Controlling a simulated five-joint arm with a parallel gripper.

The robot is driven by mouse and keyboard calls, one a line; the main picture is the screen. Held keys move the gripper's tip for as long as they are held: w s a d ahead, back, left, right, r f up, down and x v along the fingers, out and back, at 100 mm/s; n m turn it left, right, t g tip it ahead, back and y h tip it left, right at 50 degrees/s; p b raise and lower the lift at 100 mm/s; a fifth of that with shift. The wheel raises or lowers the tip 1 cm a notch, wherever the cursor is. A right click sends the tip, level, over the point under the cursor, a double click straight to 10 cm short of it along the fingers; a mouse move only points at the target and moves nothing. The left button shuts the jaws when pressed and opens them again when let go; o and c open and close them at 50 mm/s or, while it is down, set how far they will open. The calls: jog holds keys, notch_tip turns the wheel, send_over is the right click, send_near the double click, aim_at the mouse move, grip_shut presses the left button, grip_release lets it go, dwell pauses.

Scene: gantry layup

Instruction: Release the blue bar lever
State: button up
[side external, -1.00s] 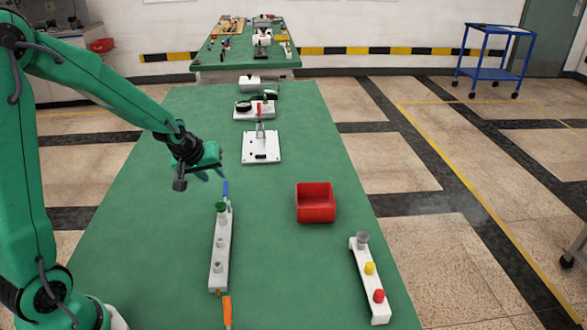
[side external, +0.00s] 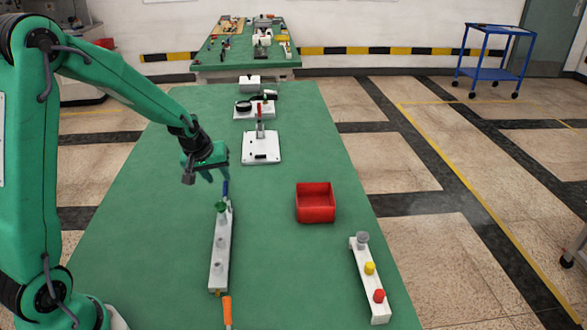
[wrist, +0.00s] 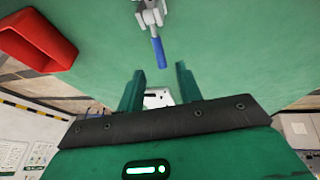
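The blue bar lever (side external: 226,188) stands up at the far end of a long white bar fixture (side external: 219,262). In the wrist view the blue lever (wrist: 159,52) points toward my gripper, ahead of the gap between the fingers. My gripper (side external: 217,176) is just above the lever's tip, fingers pointing down. In the wrist view my gripper (wrist: 160,77) shows two green fingers apart with nothing between them. A green-topped round piece (side external: 221,207) sits on the fixture near the lever. Whether the fingers touch the lever is hard to tell.
A red bin (side external: 315,217) stands to the right. A white block with grey, yellow and red knobs (side external: 366,291) lies at the front right. An orange handle (side external: 228,311) is at the fixture's near end. A white plate with a red-handled clamp (side external: 261,158) lies farther back.

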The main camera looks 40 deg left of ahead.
aim_at(225, 186)
jog(key=shift+x, duration=2.75)
grip_shut()
